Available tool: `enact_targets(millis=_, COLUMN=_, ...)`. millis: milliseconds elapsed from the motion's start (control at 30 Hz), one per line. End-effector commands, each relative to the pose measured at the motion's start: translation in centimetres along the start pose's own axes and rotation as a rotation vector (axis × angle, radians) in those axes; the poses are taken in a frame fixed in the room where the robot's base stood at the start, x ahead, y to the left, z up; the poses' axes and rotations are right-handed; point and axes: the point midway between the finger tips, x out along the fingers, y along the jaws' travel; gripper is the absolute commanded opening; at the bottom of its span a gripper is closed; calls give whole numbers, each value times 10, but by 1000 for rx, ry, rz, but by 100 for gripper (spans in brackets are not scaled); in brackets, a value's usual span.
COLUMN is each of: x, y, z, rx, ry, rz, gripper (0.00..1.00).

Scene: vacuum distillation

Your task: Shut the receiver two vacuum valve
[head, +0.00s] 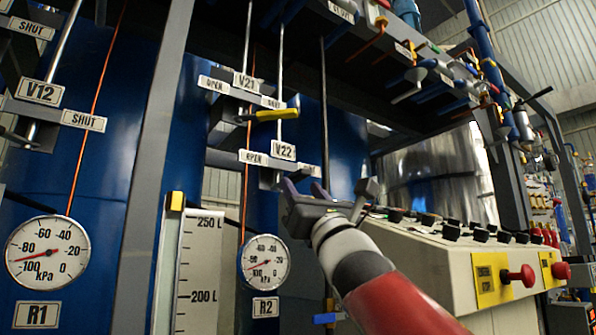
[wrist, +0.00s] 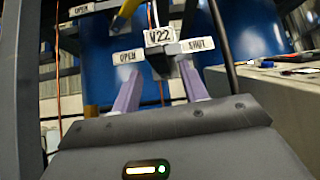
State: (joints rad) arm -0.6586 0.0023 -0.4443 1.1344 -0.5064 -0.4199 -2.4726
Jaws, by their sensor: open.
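The receiver two valves sit one above the other on the grey frame above the R2 gauge (head: 264,262). The V21 valve has a yellow lever (head: 276,115) lying roughly level beneath its SHUT plate; part of it shows in the wrist view (wrist: 127,15). Below it is the V22 plate (head: 283,150), between an OPEN plate (head: 253,157) and a SHUT plate (head: 308,168). My gripper (head: 304,188) is open just below V22. In the wrist view its purple fingers (wrist: 160,78) straddle the space under the V22 plate (wrist: 159,37). V22's lever cannot be made out clearly.
A cream control console (head: 455,262) with black knobs and red buttons stands right of my arm. A grey post (head: 152,170) and a 250 L level scale (head: 199,265) stand to the left. A dark vertical rod (head: 324,110) runs close beside V22.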

Motion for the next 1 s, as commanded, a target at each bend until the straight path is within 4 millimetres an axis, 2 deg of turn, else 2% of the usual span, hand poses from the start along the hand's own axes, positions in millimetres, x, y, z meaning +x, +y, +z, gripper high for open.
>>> enact_targets(millis=33, x=14, y=0, z=4, rx=-1, ry=2, rz=0, gripper=44)
enact_targets(millis=100, x=25, y=0, z=4, rx=-1, ry=1, rz=0, gripper=44)
enact_targets(millis=300, x=45, y=0, z=2, rx=2, ry=1, rz=-1, gripper=44)
enact_targets(millis=667, x=49, y=-1, z=0, rx=4, ry=0, rz=-2, gripper=44)
enact_targets(millis=767, x=49, y=-1, z=0, rx=4, ry=0, rz=-2, gripper=33)
enact_targets(millis=1000, x=49, y=0, z=0, rx=4, ry=0, rz=-2, gripper=2)
